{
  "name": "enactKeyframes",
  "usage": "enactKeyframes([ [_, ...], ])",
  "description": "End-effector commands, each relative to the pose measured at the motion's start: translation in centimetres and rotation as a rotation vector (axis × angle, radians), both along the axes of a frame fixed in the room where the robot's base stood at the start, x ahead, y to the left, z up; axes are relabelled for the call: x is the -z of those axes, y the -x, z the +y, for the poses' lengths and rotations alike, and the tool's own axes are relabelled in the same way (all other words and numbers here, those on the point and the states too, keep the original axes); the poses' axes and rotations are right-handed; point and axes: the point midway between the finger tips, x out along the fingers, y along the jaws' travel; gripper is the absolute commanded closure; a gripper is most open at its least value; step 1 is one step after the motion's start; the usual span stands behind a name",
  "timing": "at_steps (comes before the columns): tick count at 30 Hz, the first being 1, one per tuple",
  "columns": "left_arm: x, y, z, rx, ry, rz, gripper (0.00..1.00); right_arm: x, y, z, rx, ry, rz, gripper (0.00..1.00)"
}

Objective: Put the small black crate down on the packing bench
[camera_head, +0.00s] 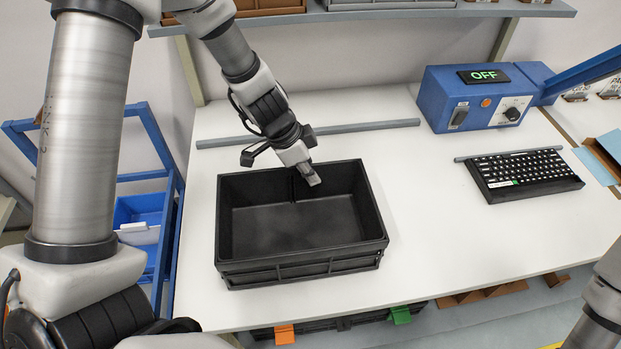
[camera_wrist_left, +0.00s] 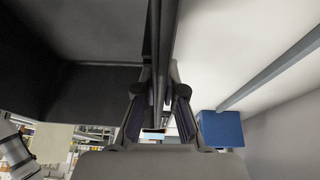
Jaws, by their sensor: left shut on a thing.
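The small black crate (camera_head: 300,235) is on the white packing bench (camera_head: 450,235), left of the middle in the head view. It looks level and empty, and I cannot tell whether its base touches the bench. My left gripper (camera_head: 308,176) is at the middle of the crate's far wall, shut on its rim. In the left wrist view the crate wall (camera_wrist_left: 160,50) runs between the two fingers of the left gripper (camera_wrist_left: 160,100). The right gripper is not in view; only part of my right arm shows at the lower right edge.
A black keyboard (camera_head: 524,174) lies on the bench at the right. Behind it stands a blue machine (camera_head: 480,98) with a green OFF display. A grey strip (camera_head: 350,128) lies behind the crate. A blue rack (camera_head: 150,215) stands left of the bench. A shelf (camera_head: 400,14) hangs above.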

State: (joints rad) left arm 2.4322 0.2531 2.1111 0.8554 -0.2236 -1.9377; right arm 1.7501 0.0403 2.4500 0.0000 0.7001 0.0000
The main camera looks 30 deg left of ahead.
Motion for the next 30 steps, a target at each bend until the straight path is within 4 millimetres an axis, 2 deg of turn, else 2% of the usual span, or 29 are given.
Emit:
enactKeyframes([
  [11,0.7,0.0,0.0,-0.001,0.0,-0.002,1.0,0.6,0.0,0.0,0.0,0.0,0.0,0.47],
  [12,0.6,0.0,0.1,-0.001,-0.001,-0.001,0.82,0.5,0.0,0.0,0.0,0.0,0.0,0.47],
  [13,0.5,0.0,0.1,-0.001,-0.001,-0.001,0.71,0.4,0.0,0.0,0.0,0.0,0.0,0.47],
  [14,0.5,0.0,0.1,-0.001,-0.001,-0.001,0.67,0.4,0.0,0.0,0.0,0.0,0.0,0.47],
  [24,0.1,0.0,0.1,-0.001,-0.002,-0.001,0.67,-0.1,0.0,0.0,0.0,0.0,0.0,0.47],
  [26,-0.7,0.1,0.2,-0.001,0.0,-0.002,0.67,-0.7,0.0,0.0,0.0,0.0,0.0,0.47],
  [30,-4.0,0.7,1.1,0.0,0.001,-0.004,0.67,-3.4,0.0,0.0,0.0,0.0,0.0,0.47],
])
